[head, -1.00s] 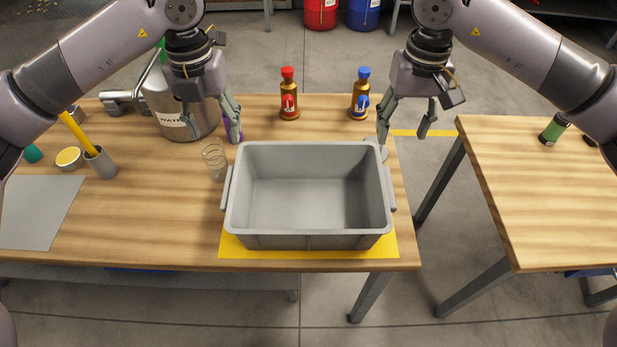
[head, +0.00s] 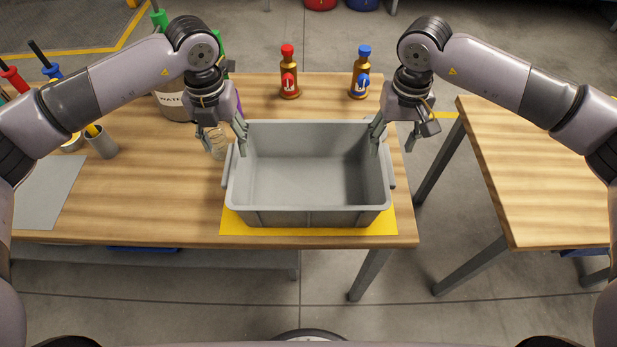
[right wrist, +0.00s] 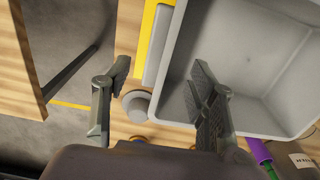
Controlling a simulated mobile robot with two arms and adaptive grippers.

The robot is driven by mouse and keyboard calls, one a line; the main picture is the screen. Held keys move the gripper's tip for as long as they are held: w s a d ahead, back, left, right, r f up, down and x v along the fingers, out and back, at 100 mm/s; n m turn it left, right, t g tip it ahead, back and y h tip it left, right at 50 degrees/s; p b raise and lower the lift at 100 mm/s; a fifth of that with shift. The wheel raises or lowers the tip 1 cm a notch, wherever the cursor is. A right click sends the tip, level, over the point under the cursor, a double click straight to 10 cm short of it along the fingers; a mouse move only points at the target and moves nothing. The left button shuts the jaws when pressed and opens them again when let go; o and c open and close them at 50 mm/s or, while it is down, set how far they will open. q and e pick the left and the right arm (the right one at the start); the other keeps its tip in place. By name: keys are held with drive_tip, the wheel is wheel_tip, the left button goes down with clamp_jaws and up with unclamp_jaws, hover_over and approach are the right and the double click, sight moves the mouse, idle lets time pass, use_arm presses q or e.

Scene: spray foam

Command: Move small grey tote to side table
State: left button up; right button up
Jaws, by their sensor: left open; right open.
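The small grey tote (head: 310,217) is empty and upright on a yellow mat (head: 300,231) on the main wooden table. It has a handle on each short side. My left gripper (head: 229,143) is open at its left wall, near the back left corner. My right gripper (head: 394,138) is open at its right wall, near the back right corner. In the right wrist view the tote (right wrist: 258,62) shows between and beside the open fingers of my right gripper (right wrist: 160,82); one finger overlaps its inside, the other is outside. The side table (head: 545,180) stands at the right.
A red-capped bottle (head: 289,78) and a blue-capped bottle (head: 361,78) stand behind the tote. A glass beaker (head: 217,150) is close beside my left gripper. A grey cup (head: 101,146) and a grey sheet (head: 46,195) lie left. A floor gap separates the tables.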

sight(232, 163)
use_arm(q)
wheel_tip(232, 163, down, 7)
drive_tip(key=shift+f, duration=0.15)
use_arm(e)
wheel_tip(232, 163, down, 7)
drive_tip(key=shift+f, duration=0.1)
use_arm(q)
clamp_jaws()
use_arm(e)
clamp_jaws()
idle(0.5)
